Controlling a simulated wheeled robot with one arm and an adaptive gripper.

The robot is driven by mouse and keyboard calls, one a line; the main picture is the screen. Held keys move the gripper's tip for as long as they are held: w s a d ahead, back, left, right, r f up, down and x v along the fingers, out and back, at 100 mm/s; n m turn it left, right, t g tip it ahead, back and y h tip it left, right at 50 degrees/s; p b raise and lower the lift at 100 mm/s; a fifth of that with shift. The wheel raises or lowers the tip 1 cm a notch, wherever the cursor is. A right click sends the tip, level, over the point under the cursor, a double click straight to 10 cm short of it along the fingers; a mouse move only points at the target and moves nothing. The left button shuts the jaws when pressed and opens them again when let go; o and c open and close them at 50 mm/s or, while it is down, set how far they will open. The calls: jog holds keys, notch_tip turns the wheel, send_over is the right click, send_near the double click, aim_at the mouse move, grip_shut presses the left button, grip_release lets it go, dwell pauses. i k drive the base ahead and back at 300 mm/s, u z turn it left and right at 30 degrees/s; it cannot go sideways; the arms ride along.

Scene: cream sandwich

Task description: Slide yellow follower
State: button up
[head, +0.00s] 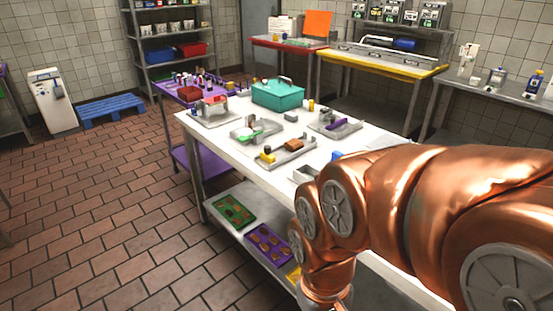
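A small yellow block (267,154), which looks like the yellow follower, sits at the left end of a long grey fixture (283,157) on the white table. A brown block (294,145) sits toward the fixture's right end, apart from the yellow one. The yellow block is small in view, so its exact seating cannot be told. My copper arm reaches in from the right and bends down past the table's front side. My gripper is out of view below the bottom edge, well away from the yellow block.
A grey fixture with a green part (251,135), one with a purple part (342,125) and a teal box (278,94) stand nearby on the white table (215,140). A lower shelf holds green (235,210) and purple (268,243) trays.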

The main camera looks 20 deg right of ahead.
aim_at(265, 154)
jog(key=z, duration=0.05)
jog(key=k, duration=0.5)
jog(key=u, duration=0.9)
jog(key=i, duration=0.9)
jog(key=z, duration=0.4)
jog(key=i, duration=0.95)
jog(key=z, duration=0.85)
